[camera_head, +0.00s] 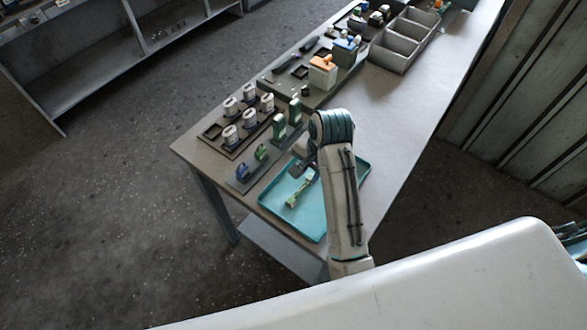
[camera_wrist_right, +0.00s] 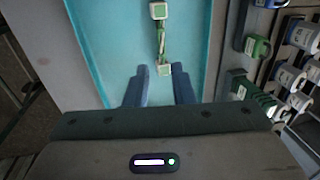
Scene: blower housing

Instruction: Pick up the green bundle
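The green bundle (camera_head: 301,191), a thin green length with pale green-edged blocks at its ends, lies in the blue tray (camera_head: 318,232). In the right wrist view the bundle (camera_wrist_right: 161,42) runs away from my gripper along the blue tray (camera_wrist_right: 105,45). My right gripper (camera_head: 300,168) is over the tray near the bundle, partly hidden by its own arm. In its wrist view the two blue fingers (camera_wrist_right: 162,78) are apart, with the bundle's near end showing between or just beyond their tips. I cannot tell the height gap. My left gripper is not in view.
Beside the tray, a rack holds a green coil (camera_head: 261,152) and a blue coil (camera_head: 242,173). Green upright parts (camera_head: 279,127) and several white cylinders (camera_head: 229,135) stand behind. A grey divided bin (camera_head: 393,52) is farther back. The table right of my arm is clear.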

